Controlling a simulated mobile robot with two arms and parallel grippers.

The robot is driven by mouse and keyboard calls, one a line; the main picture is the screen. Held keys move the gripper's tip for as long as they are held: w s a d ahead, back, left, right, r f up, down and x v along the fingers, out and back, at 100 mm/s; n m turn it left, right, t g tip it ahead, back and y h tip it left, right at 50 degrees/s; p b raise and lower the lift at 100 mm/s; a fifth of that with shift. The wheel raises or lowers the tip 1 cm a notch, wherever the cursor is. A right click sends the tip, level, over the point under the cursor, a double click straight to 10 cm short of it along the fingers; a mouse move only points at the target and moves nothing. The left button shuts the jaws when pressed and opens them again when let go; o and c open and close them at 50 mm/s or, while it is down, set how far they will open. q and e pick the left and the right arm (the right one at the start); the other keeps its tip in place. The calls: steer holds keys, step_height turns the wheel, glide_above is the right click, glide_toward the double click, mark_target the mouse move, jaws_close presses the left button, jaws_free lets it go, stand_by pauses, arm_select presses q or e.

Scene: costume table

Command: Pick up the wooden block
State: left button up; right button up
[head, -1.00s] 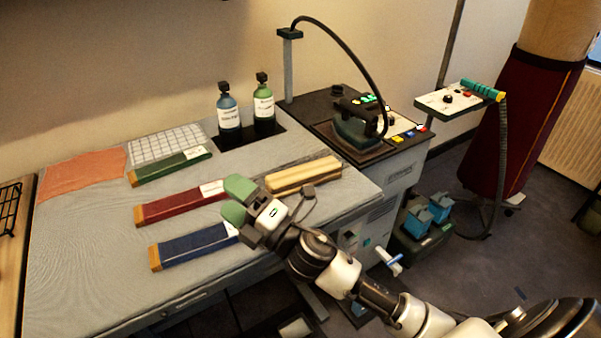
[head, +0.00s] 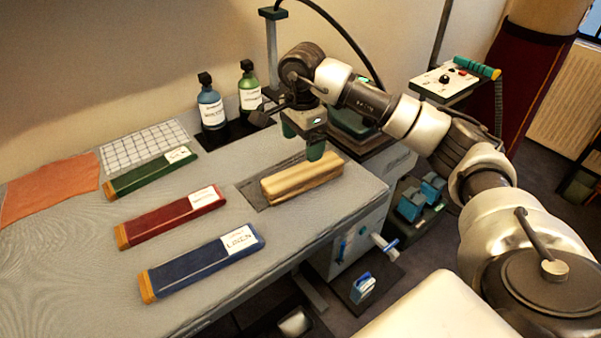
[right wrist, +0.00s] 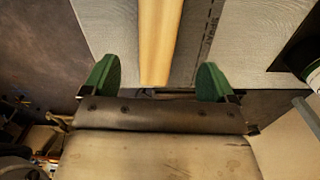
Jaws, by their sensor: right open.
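The wooden block (head: 301,180) is a long, pale, rounded piece lying on a dark grey mat (head: 254,193) near the right end of the ironing table. My right gripper (head: 302,144) is open and hangs just above and behind the block, its green fingertips pointing down. In the right wrist view the block (right wrist: 160,40) runs lengthwise between the two green fingertips (right wrist: 158,80), with space on both sides. The fingers do not visibly touch it. My left gripper is not in view.
Blue (head: 203,262), red (head: 171,217) and green (head: 150,174) labelled fabric bolts lie to the left. Two bottles (head: 211,107) stand behind on a dark tray. The iron station (head: 350,125) is partly hidden behind my right arm. The table's front edge is close to the block.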

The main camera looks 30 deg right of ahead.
mark_target(304, 170)
step_height(304, 170, down, 4)
steer(key=shift+s+r, duration=0.1)
steer(key=shift+s, duration=0.05)
step_height(304, 170, down, 5)
steer(key=shift+s+d+r+p, duration=0.1)
steer(key=shift+p, duration=0.7)
steer(key=shift+f, duration=0.5)
steer(key=c, duration=1.2)
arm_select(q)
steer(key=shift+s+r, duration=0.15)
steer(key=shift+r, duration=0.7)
arm_select(e)
steer(key=shift+r, duration=0.15)
